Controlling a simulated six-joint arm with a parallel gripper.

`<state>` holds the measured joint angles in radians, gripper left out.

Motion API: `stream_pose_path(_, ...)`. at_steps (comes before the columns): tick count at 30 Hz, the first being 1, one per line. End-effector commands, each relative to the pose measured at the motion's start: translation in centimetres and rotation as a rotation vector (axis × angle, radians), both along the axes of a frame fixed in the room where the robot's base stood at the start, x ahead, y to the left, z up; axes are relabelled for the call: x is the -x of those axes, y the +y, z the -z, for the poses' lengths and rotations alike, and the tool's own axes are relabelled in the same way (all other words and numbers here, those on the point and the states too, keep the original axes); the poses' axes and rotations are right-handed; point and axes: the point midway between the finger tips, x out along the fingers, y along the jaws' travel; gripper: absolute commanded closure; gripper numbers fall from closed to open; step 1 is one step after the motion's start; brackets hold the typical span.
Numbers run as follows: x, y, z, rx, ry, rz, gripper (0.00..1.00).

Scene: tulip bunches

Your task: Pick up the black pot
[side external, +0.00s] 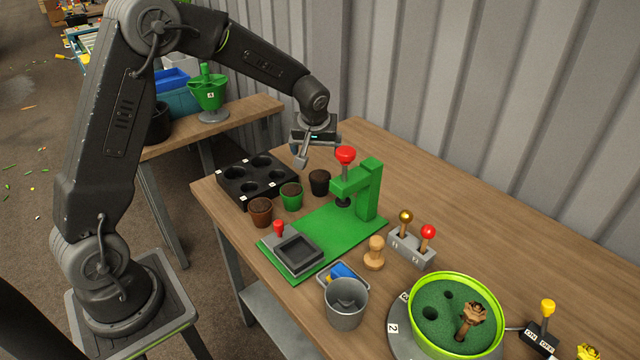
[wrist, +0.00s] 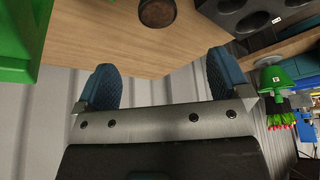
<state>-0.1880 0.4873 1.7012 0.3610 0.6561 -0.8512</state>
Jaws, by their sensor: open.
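The black pot (side external: 319,182), filled with dark soil, stands upright on the wooden table between the black tray and the green press. A dark pot (wrist: 157,12) at the top edge of the wrist view seems to be the same one, partly cut off. My gripper (side external: 302,158) is open and empty, above and behind the black pot near the table's far edge. Its two blue pads show wide apart in the wrist view (wrist: 160,82), with nothing between them. The gripper does not touch the pot.
A black tray (side external: 246,200) with round holes is left of the pot. A green pot (side external: 291,203) and a brown pot (side external: 261,219) stand nearer. The green press (side external: 368,192) with a red knob stands close on the right. A corrugated wall (side external: 480,80) rises behind.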

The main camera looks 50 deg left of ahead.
Motion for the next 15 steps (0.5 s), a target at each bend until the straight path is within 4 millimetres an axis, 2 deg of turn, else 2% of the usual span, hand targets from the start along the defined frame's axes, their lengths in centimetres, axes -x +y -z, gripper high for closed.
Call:
stream_pose_path(10, -1.5, 1.5, 5.8, 0.001, 0.002, -0.001, 0.05)
stream_pose_path(15, -2.2, 2.1, 7.8, 0.000, 0.000, 0.000, 0.05)
